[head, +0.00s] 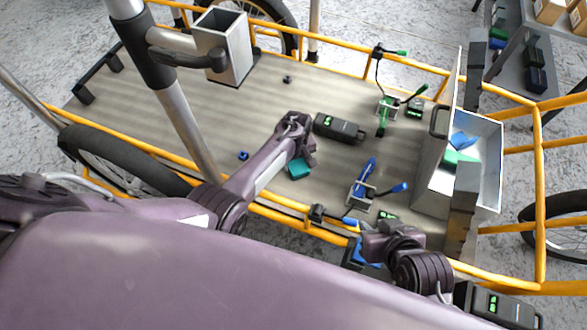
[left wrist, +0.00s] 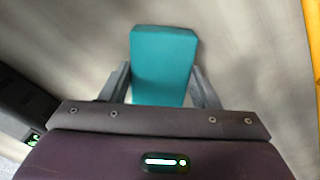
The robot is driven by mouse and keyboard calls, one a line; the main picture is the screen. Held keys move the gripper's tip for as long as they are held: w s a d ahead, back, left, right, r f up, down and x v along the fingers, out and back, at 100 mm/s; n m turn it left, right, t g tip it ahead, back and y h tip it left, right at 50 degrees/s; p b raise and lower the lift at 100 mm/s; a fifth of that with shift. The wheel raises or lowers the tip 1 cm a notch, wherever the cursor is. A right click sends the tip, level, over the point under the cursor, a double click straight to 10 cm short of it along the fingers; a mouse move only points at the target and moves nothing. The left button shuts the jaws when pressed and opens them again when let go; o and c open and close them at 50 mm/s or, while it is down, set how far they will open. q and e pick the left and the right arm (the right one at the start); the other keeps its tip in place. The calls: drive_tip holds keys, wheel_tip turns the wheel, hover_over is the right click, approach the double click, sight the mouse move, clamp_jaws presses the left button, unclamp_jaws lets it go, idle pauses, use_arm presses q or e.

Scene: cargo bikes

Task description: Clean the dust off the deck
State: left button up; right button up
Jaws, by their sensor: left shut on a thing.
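The deck (head: 225,115) is a grey-brown planked floor inside the bike's orange rails. I cannot make out a distinct dust patch on it. A teal block (head: 299,169), perhaps a sponge, is at the deck's near middle. My left gripper (head: 304,158) is shut on it, and the left wrist view shows the block (left wrist: 163,62) between the two fingers (left wrist: 160,88). The block is at or just over the deck; I cannot tell whether it touches. My right gripper (head: 368,244) is by the near rail, and its fingers are not clear.
A dark battery-like box (head: 339,128) lies beside my left gripper. Green (head: 383,115) and blue (head: 364,180) clamped parts stand to the right. A grey open bin (head: 487,135) is at the right end. A small blue nut (head: 243,155) and a dark one (head: 287,79) lie on the deck.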

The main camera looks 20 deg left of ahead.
sight(281, 185)
use_arm(q)
drive_tip(key=shift+w, duration=0.25)
drive_tip(key=shift+a+f, duration=0.1)
drive_tip(key=shift+a, duration=0.95)
drive_tip(key=s+p, duration=0.2)
drive_tip(key=shift+p, duration=0.4)
drive_tip(key=shift+s+p, duration=0.75)
drive_tip(key=shift+s, duration=0.4)
drive_tip(key=s+p, duration=0.2)
drive_tip(key=shift+s+r+p, duration=0.1)
drive_tip(key=shift+r+p, duration=0.1)
drive_tip(key=shift+p, duration=0.15)
drive_tip(key=shift+s+a+p, duration=0.1)
drive_tip(key=shift+s+p, duration=0.45)
drive_tip(key=shift+s, duration=0.15)
drive_tip(key=shift+s+f, duration=0.2)
